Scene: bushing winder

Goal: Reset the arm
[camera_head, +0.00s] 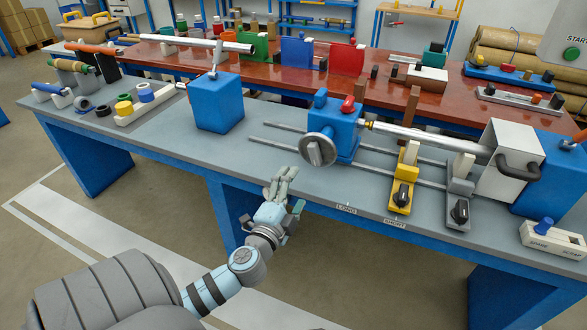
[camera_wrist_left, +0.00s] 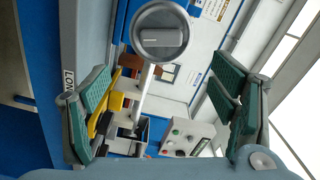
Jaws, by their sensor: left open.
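My left arm reaches in from the lower left of the head view. My left gripper (camera_head: 283,185) is just off the front edge of the grey bench, below the round grey handwheel (camera_head: 319,149) of the blue winder block (camera_head: 338,128). In the left wrist view the gripper (camera_wrist_left: 165,110) is open and empty, with its green-padded fingers wide apart. The handwheel also shows in that view (camera_wrist_left: 160,30), beyond the fingers and apart from them. My right gripper is in neither view.
A long shaft (camera_head: 425,138) runs from the blue block to a silver housing (camera_head: 509,160). A yellow stop (camera_head: 404,180) and a grey stop (camera_head: 459,192) sit on the rails. A blue box (camera_head: 216,104) stands on the bench (camera_head: 262,107). The floor before the bench is clear.

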